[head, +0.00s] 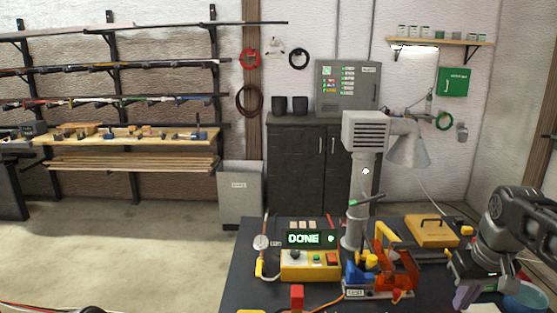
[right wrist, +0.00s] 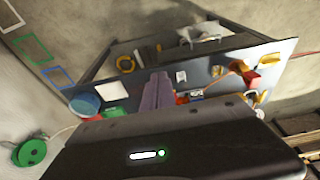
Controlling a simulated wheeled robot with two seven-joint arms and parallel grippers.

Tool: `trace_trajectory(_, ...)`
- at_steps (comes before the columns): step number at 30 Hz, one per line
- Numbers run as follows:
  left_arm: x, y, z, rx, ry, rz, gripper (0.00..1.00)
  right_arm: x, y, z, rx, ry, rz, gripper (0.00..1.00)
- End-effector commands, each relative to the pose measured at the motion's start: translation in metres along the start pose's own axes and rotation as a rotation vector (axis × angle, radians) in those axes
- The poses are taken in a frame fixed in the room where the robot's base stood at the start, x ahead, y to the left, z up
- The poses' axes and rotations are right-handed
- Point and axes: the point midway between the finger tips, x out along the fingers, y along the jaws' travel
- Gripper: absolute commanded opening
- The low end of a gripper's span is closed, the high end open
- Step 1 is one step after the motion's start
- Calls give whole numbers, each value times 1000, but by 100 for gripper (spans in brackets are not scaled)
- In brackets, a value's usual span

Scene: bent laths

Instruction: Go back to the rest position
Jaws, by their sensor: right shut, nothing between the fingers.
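My right gripper (head: 464,298) is at the right end of the dark workbench (head: 243,275) in the head view, with its arm coming in from the right edge. Its purple-grey fingers also show in the right wrist view (right wrist: 157,82), shut with nothing between them. A blue bowl-like object (head: 526,295) is just right of the gripper. My left gripper is not in view.
A control box (head: 310,265) with a display reading DONE stands on the bench. An orange and blue fixture (head: 395,268) and a yellow case (head: 432,231) stand left of my right gripper. A grey column with a vented head (head: 367,132) rises behind. The floor at left is clear.

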Motion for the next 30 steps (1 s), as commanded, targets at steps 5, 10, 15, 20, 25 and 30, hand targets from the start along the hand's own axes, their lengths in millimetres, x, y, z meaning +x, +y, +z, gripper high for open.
trace_trajectory(5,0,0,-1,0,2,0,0,1,-2,-24,13,102,-3,0)
trace_trajectory(10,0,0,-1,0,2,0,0,11,-8,-44,27,195,-19,0)
trace_trajectory(15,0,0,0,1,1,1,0,49,-25,-63,52,283,-65,0)
trace_trajectory(20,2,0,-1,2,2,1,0,117,-60,-67,88,332,-144,0)
trace_trajectory(25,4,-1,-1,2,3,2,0,221,-121,-34,155,327,-248,0)
trace_trajectory(30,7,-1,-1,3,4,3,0,316,-187,48,228,246,-315,0)
